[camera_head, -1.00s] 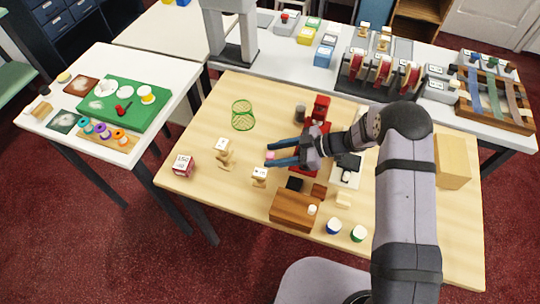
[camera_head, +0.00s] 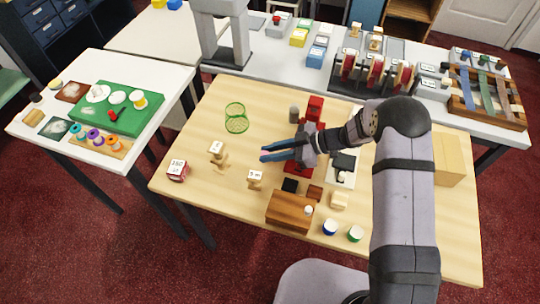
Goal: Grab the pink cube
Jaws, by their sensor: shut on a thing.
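My gripper (camera_head: 263,155) reaches left over the middle of the light wooden table (camera_head: 200,115). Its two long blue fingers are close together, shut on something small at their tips. The pink cube showed between these fingertips a second ago.
A green wire basket (camera_head: 236,122) stands behind the fingertips. Two small card stands (camera_head: 217,149) (camera_head: 255,178) and a red-and-white box (camera_head: 177,171) are left and in front. A red device (camera_head: 314,108) and a wooden box (camera_head: 290,210) flank the gripper. The table's left part is mostly clear.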

